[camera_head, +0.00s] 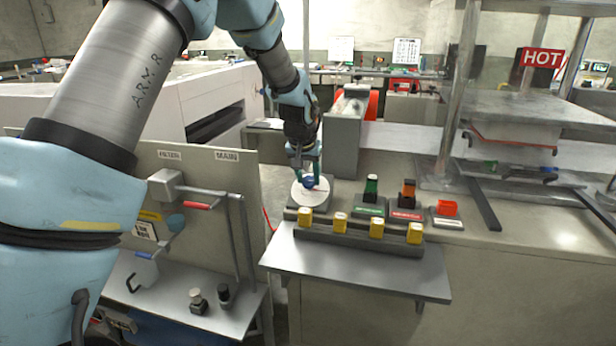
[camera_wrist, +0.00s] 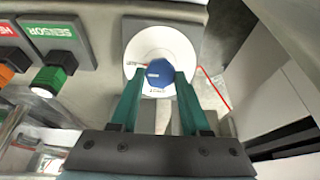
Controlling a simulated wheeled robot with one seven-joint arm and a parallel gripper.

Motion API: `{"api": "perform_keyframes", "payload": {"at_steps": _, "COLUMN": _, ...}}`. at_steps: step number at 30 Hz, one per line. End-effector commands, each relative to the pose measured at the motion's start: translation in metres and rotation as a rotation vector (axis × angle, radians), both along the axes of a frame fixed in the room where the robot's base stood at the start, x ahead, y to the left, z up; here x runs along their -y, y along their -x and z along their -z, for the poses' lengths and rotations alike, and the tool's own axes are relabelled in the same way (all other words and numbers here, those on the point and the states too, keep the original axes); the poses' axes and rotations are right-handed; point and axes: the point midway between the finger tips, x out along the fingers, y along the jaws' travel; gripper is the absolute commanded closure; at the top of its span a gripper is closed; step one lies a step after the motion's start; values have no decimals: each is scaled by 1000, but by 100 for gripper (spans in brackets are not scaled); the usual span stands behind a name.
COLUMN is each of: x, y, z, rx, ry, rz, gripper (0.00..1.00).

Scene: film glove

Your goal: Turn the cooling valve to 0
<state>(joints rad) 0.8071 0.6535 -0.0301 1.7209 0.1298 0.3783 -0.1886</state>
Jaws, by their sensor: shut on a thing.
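The cooling valve has a blue knob (camera_head: 308,182) on a round white dial (camera_head: 313,197), set on a grey base on the counter. In the wrist view the blue knob (camera_wrist: 160,73) sits in the middle of the white dial (camera_wrist: 150,44), with a red mark near its left side. My gripper (camera_head: 307,172) reaches down over the dial. In the wrist view the green fingers of my gripper (camera_wrist: 160,80) are on either side of the knob and shut on it. The dial's markings are too small and partly covered to read.
A green-capped item (camera_head: 371,189) and an orange-capped item (camera_head: 408,193) stand right of the dial. Several yellow pieces (camera_head: 340,222) line a rail in front. A panel with red and blue handles (camera_head: 205,207) stands left. A HOT sign (camera_head: 542,57) hangs above a press at right.

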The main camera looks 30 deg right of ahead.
Motion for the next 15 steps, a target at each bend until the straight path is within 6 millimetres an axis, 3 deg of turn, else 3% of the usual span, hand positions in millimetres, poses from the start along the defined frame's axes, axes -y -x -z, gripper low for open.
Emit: {"api": "perform_keyframes", "payload": {"at_steps": 15, "x": -1, "y": -1, "z": 2, "rx": -65, "ry": 71, "rz": -167, "gripper": 100}}
